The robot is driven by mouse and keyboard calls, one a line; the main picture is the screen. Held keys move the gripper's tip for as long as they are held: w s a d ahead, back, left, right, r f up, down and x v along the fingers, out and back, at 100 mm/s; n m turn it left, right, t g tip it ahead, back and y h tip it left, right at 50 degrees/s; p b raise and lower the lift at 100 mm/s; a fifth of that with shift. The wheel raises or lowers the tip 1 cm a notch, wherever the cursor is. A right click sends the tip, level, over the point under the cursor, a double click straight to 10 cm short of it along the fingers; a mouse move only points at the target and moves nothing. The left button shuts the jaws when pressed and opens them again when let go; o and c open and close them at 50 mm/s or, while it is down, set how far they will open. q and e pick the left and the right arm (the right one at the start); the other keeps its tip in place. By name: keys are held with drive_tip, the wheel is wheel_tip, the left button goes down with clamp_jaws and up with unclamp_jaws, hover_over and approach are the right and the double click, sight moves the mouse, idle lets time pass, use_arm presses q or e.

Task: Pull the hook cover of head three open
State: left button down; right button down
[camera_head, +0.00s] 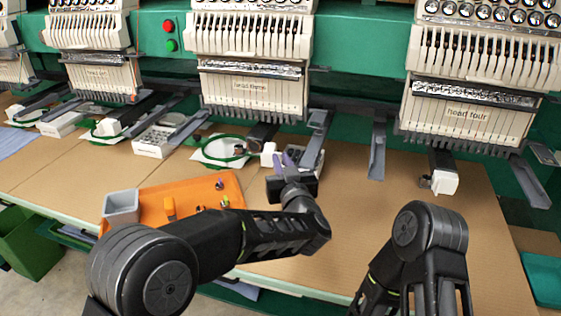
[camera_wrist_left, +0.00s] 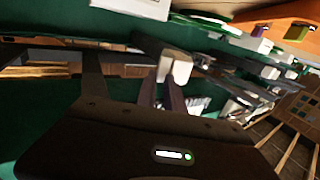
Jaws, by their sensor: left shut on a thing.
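Head three (camera_head: 253,90) is the middle embroidery head, with a small label on its pale front. Its hook cover is a small white block (camera_head: 268,154) at the end of the dark arm below the head. The white block also shows in the left wrist view (camera_wrist_left: 181,66), at the tips of my dark purple fingers. My left gripper (camera_head: 281,160) is at the right side of this block, its fingers close together and shut on it. The exact contact is partly hidden.
An orange tray (camera_head: 187,190) with a grey bin (camera_head: 121,206) and small tools lies left of my left forearm. Head four (camera_head: 468,112) has its own white block (camera_head: 445,183) at right. A green hoop (camera_head: 222,151) lies left of the cover.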

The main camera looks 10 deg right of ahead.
use_arm(q)
drive_tip(key=shift+w+a+r+y, duration=0.15)
drive_tip(key=shift+w+a+r, duration=0.05)
drive_tip(key=shift+a, duration=0.2)
drive_tip(key=shift+w+a+r+y, duration=0.15)
drive_tip(key=shift+w+a+r, duration=0.05)
drive_tip(key=shift+a, duration=0.2)
drive_tip(key=c, duration=1.6)
unclamp_jaws()
drive_tip(key=shift+r, duration=0.1)
drive_tip(key=s+d, duration=0.2)
drive_tip(key=s, duration=0.6)
drive_tip(key=shift+s+f+b, duration=0.3)
drive_tip(key=shift+f, duration=0.15)
drive_tip(key=shift+c, duration=0.2)
